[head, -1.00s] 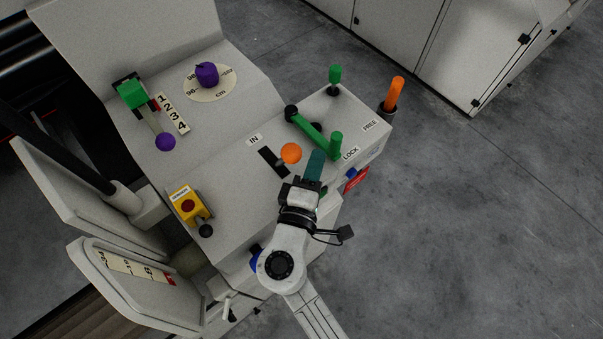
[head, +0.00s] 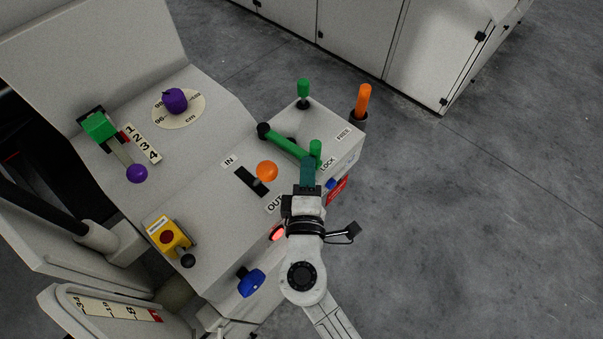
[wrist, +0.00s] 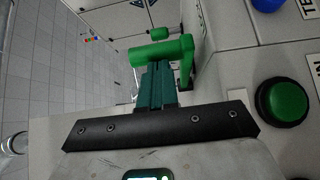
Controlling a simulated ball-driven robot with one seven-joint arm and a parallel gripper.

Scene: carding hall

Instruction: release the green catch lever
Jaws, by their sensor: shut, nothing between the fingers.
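The green catch lever (head: 288,146) lies on the sloping panel. Its pivot is at the left, and its free end with an upright green grip (head: 315,149) is by the LOCK label (head: 328,163). My gripper (head: 307,161) is shut and empty, its teal fingers right beside the grip end. In the wrist view the green lever (wrist: 163,51) shows just beyond the fingertips (wrist: 158,66), which overlap its lower edge. I cannot tell whether they touch. The FREE label (head: 344,134) is farther up the panel's right side.
An orange ball-topped lever (head: 267,171) stands in a slot just left of my gripper. A green-topped post (head: 303,88) and an orange handle (head: 362,101) stand beyond the lever. A green button (wrist: 283,102) shows in the wrist view. Open floor lies right.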

